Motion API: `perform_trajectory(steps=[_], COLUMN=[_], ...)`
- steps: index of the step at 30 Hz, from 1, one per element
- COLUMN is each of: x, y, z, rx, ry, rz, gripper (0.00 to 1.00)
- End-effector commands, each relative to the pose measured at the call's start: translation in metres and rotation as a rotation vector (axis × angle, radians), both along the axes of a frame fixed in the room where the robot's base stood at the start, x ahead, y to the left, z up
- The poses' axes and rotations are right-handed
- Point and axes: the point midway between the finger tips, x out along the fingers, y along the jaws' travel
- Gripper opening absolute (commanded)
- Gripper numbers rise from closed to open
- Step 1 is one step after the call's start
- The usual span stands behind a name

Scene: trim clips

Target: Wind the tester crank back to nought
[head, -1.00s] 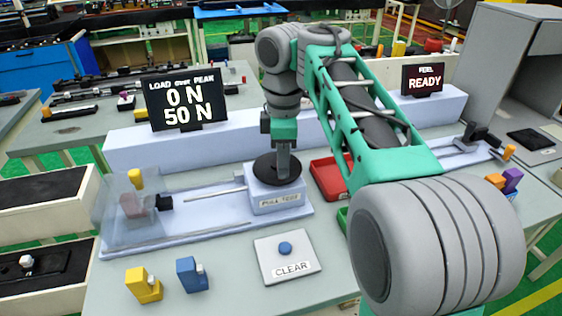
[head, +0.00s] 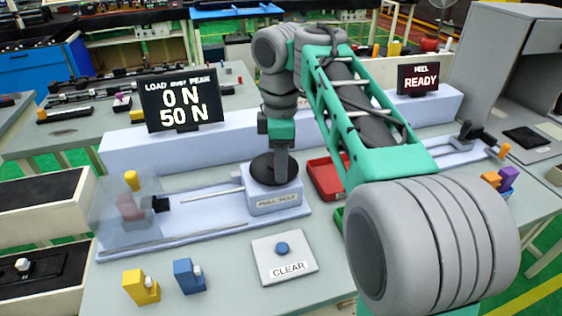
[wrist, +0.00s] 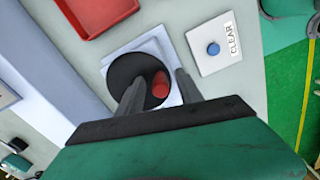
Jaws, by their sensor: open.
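The pull tester (head: 274,202) stands on the bench at centre, with a black crank disc (head: 262,168) on top. In the wrist view the crank disc (wrist: 125,72) carries a red knob (wrist: 161,84) near its rim. My gripper (head: 281,176) points down over the disc. In the wrist view my gripper (wrist: 158,80) is open, with one finger on each side of the red knob; I cannot tell whether either touches it. The load display (head: 182,102) reads 0 N over peak 50 N.
A CLEAR button panel (head: 284,258) lies in front of the tester. A clear guard (head: 120,212) stands at its left end. Yellow (head: 141,288) and blue (head: 190,275) clips stand at the front left. A red tray (head: 326,180) is right of the tester. Another display (head: 418,78) reads READY.

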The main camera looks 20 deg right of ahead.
Motion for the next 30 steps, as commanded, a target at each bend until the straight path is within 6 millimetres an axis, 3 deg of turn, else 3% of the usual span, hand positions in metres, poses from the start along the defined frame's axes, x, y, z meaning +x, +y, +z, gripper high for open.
perform_trajectory(steps=[5,12,15,30], x=[0.000,0.000,0.000,0.000], y=[0.000,0.000,0.000,0.000], z=[0.013,0.062,0.075,0.078], rx=[0.000,0.000,0.000,0.000], ry=[-0.001,0.000,0.001,0.000], rz=[0.000,0.001,0.000,0.000], gripper=[0.43,0.43,0.43,0.43])
